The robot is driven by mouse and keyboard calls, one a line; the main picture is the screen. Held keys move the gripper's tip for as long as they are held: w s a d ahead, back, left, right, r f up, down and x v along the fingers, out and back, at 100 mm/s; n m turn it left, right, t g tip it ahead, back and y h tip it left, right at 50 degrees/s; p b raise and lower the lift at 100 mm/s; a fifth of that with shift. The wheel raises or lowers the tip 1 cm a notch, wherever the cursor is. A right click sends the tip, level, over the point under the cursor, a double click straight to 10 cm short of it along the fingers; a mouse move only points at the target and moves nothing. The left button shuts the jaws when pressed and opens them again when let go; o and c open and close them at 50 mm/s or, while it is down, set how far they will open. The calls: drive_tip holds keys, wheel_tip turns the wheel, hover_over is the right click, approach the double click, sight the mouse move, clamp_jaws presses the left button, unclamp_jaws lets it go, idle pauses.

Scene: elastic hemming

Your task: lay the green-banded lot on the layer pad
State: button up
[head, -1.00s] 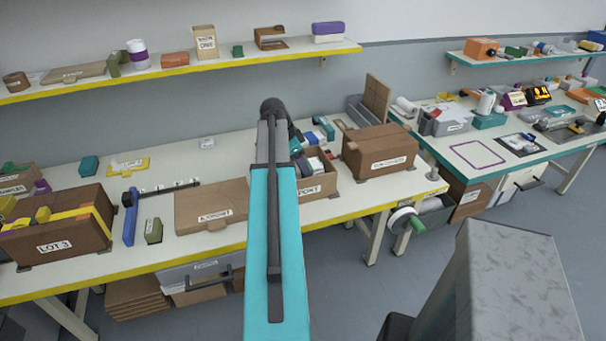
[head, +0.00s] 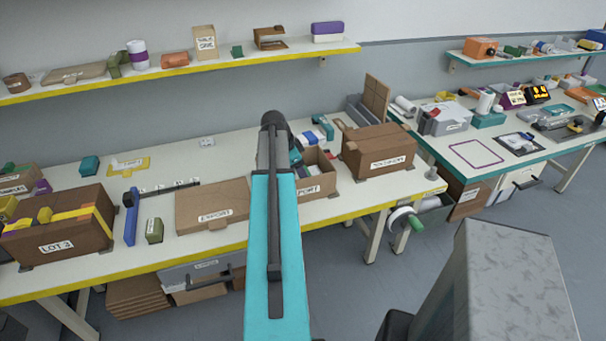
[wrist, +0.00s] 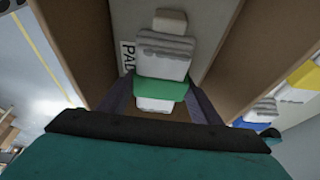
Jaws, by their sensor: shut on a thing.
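The green-banded lot is a pale grey-white stack with a green band (wrist: 160,88); it sits between the jaws of my gripper (wrist: 162,100) in the wrist view. The gripper is shut on it, with one dark finger at each side. Behind the lot is a grey panel, the layer pad (wrist: 196,12), with a white label starting "PAD". Brown cardboard walls (wrist: 75,40) flank the lot on both sides. I cannot tell whether the lot touches the pad. In the head view my arm hides the gripper and the lot.
An open cardboard box (head: 318,188) labelled "PORT" in its visible part stands right of my arm. A closed carton (head: 378,152) stands beside it. A flat EXPORT carton (head: 212,203) lies to the left. The LOT 3 box (head: 58,232) is at the far left.

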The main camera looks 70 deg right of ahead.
drive_tip(key=o, duration=1.2)
drive_tip(key=shift+f, duration=0.1)
drive_tip(key=shift+r, duration=0.2)
drive_tip(key=shift+b+v, duration=1.35)
drive_tip(key=shift+v, duration=4.6)
